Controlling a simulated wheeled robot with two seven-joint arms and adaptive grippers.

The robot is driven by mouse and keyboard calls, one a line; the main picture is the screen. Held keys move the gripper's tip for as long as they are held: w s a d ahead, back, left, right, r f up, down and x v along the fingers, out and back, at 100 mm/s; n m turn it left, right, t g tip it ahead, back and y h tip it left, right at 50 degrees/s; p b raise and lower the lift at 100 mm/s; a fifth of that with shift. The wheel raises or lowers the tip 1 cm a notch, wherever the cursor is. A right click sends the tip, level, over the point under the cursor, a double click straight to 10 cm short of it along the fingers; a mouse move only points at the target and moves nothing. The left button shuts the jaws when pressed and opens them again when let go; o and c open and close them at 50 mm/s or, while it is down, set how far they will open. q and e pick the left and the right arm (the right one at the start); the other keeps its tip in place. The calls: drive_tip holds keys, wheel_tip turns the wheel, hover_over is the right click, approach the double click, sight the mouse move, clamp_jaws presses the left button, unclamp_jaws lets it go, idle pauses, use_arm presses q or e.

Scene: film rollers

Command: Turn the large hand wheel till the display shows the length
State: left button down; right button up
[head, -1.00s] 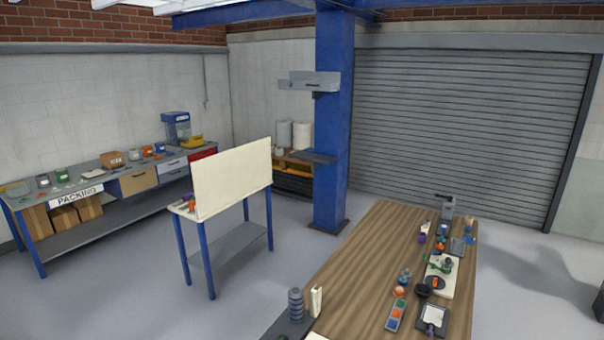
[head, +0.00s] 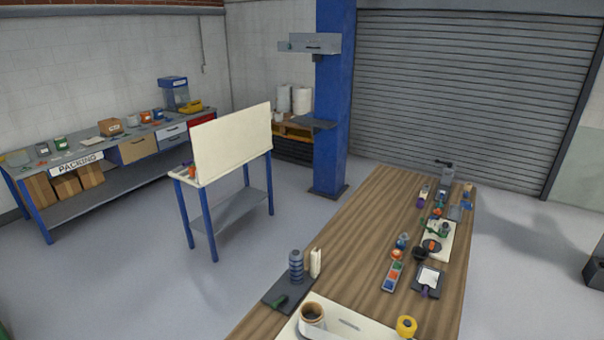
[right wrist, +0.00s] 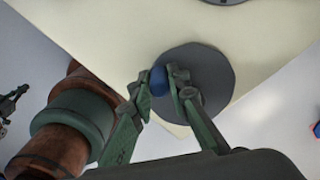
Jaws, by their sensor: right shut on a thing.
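In the right wrist view, a dark grey round wheel (right wrist: 222,72) lies over the corner of a cream board (right wrist: 110,30). A blue knob (right wrist: 158,80) stands at the wheel's left side. My right gripper (right wrist: 164,84), with green fingers, is shut on this knob, one finger on each side. Part of another grey disc (right wrist: 222,1) shows at the top edge. I see no readable display in either view. Neither gripper shows in the head view, and I cannot make out my left gripper in the wrist view.
In the head view, a cream panel (head: 290,332) at the near table end bears a brown-cored roll (head: 312,318) and a yellow roll (head: 406,327). Left of it, a dark plate (head: 272,292) holds a ribbed grey stack (head: 296,266). The wooden table's (head: 350,240) middle is mostly clear.

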drive_tip(key=shift+s+a, duration=0.15)
drive_tip(key=shift+s, duration=0.65)
drive_tip(key=shift+s+d+p, duration=0.2)
drive_tip(key=shift+s+p, duration=0.2)
drive_tip(key=shift+s, duration=0.65)
drive_tip(key=shift+s+d, duration=0.2)
drive_tip(key=shift+s, duration=0.1)
drive_tip(key=o, duration=1.7)
drive_tip(key=shift+w, duration=0.1)
